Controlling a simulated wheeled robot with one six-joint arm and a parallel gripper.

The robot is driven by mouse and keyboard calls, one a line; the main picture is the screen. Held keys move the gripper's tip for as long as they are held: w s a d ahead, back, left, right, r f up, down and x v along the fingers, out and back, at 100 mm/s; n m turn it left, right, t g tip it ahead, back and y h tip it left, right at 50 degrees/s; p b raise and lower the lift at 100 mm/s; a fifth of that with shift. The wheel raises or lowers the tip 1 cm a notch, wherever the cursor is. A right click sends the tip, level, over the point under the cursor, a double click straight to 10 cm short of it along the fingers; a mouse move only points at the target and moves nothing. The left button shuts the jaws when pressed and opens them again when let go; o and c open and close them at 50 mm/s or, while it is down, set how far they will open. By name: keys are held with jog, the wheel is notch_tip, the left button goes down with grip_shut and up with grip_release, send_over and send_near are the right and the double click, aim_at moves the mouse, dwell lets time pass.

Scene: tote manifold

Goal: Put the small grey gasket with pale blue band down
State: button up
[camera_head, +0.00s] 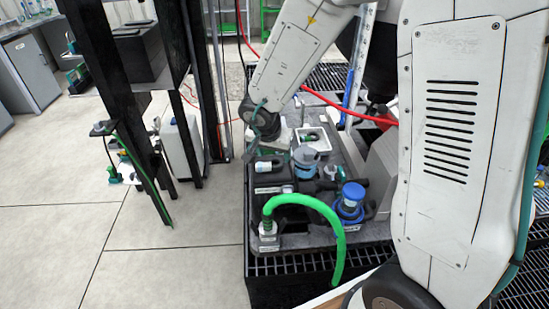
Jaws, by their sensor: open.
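My gripper (267,150) hangs at the end of my arm, over the far left part of the grey workstation top (322,240). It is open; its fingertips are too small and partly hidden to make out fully. I cannot pick out the small grey gasket with the pale blue band for certain. A small pale piece (287,189) lies in the black holder below my gripper, but its band is not clear. A white tray (326,145) with a small dark and green piece in it stands just right of my gripper.
A grey-blue canister (305,162) and a blue capped fitting (351,200) stand on the workstation. A bright green hose (318,205) arches over its front. A black frame (120,100) stands at left. Open floor (190,220) lies between.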

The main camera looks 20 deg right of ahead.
jog(key=a+r+n+t+y, duration=0.3)
jog(key=r+t, duration=0.1)
jog(key=r, duration=0.8)
jog(key=a+r+n+t+y, duration=0.2)
jog(key=a+r+t+y, duration=0.15)
jog(key=r, duration=0.95)
jog(key=s+a+f+n+g+y, duration=0.1)
jog(key=s+a+n+g+y, duration=0.25)
jog(key=s, duration=0.75)
jog(key=s+d+f+g+h, duration=0.2)
jog(key=s+d+g+h, duration=0.1)
jog(key=s+d, duration=0.3)
jog(key=s+d+f+g+h, duration=0.3)
jog(key=s+d, duration=0.3)
jog(key=s, duration=0.5)
jog(key=shift+d+f+h, duration=0.3)
jog(key=shift+d+h, duration=0.05)
jog(key=shift+h, duration=0.25)
